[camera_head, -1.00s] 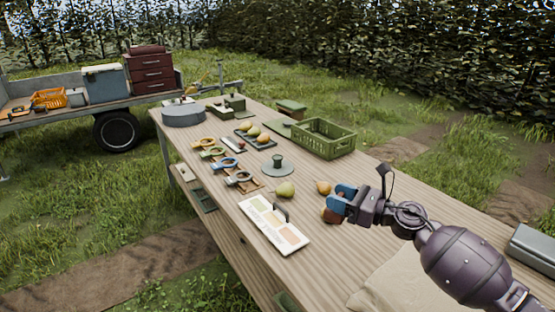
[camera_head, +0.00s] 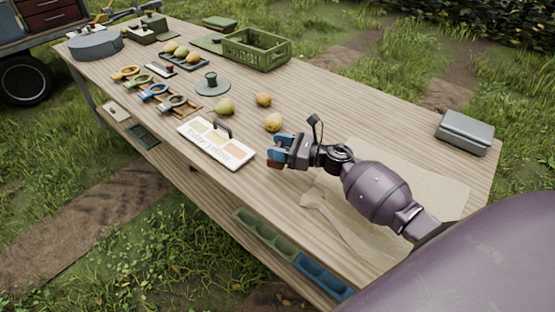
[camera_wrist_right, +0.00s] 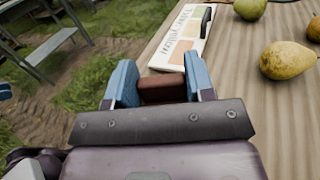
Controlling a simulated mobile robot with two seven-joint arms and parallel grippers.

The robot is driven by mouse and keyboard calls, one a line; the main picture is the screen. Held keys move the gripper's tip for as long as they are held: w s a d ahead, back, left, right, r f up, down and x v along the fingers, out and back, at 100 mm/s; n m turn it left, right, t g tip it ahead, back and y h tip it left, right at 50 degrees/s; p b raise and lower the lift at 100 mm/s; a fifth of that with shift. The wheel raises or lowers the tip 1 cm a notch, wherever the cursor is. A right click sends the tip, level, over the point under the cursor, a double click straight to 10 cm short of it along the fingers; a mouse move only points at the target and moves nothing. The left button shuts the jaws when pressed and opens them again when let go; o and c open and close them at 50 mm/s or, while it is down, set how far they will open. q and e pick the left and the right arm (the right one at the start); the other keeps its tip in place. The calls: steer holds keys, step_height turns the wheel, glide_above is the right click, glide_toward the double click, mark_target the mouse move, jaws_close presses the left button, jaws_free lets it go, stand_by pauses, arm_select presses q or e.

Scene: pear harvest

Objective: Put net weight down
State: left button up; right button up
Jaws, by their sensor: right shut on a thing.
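The net weight looks like a small reddish-brown block (camera_wrist_right: 162,89). In the right wrist view it sits between the two blue fingers of my right gripper (camera_wrist_right: 160,88), which is shut on it. In the head view, my right gripper (camera_head: 279,150) is over the table near its front edge, just right of the white card (camera_head: 215,141). Only a little of the block shows there, and I cannot tell whether it touches the table. A beige cloth or net sheet (camera_head: 425,178) lies on the table to the right, partly behind my right arm.
Loose pears (camera_head: 273,122) lie just beyond my gripper. A green crate (camera_head: 257,50) stands farther back. Coloured ring tools (camera_head: 156,91) lie at the left, and a grey box (camera_head: 465,131) stands at the far right. Bare wood lies between crate and sheet.

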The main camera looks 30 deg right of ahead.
step_height(320, 180, down, 4)
steer(key=shift+f+b, duration=0.15)
steer(key=shift+b, duration=0.25)
steer(key=shift+f, duration=0.25)
steer(key=shift+f, duration=0.2)
steer(key=o, duration=1.1)
steer(key=shift+r, duration=0.1)
steer(key=shift+r, duration=0.15)
steer(key=shift+s+d, duration=0.2)
steer(key=shift+s, duration=0.05)
steer(key=v, duration=1.1)
steer(key=shift+s+d+b, duration=0.15)
steer(key=shift+b, duration=0.25)
